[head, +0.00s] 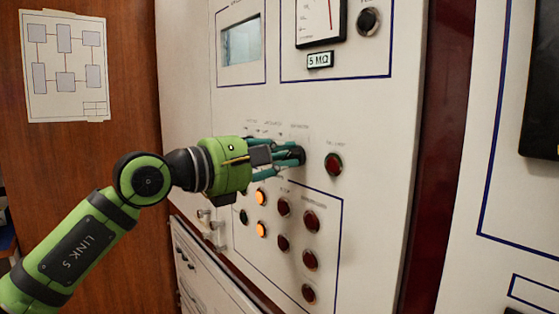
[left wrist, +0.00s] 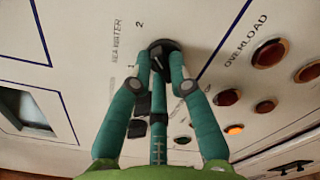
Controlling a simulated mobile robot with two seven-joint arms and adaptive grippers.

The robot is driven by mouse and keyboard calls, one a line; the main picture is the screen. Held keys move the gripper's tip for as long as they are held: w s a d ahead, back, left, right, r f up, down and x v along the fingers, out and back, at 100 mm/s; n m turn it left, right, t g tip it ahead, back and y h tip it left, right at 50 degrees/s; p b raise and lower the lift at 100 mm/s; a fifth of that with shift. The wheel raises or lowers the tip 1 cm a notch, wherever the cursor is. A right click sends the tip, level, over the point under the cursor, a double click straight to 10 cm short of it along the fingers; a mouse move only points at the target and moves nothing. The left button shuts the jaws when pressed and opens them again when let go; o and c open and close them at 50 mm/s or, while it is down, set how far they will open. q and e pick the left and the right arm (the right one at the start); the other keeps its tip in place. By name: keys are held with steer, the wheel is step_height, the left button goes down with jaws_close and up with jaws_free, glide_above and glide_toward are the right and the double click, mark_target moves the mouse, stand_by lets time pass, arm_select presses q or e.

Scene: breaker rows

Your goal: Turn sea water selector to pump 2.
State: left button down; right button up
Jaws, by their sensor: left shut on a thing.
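The sea water selector is a round black knob (left wrist: 163,46) on the white panel. In the left wrist view the words SEA WATER and the marks 1 and 2 stand beside it. My left gripper (head: 293,157) reaches straight at the panel, and its teal fingers are closed around the knob, as the left wrist view also shows (left wrist: 162,62). The fingers cover part of the knob, and I cannot tell which mark it points to. My right gripper is in neither view.
A dark red lamp (head: 333,164) sits just right of the knob. Below are several red lamps and lit orange ones (head: 261,229). Further dark knobs (left wrist: 142,104) show between my fingers. A gauge (head: 319,20) and a small screen (head: 241,42) are above.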

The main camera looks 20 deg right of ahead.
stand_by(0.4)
arm_select(q)
steer(key=c, duration=1.1)
jaws_free()
steer(key=shift+c, duration=0.2)
steer(key=v, duration=1.2)
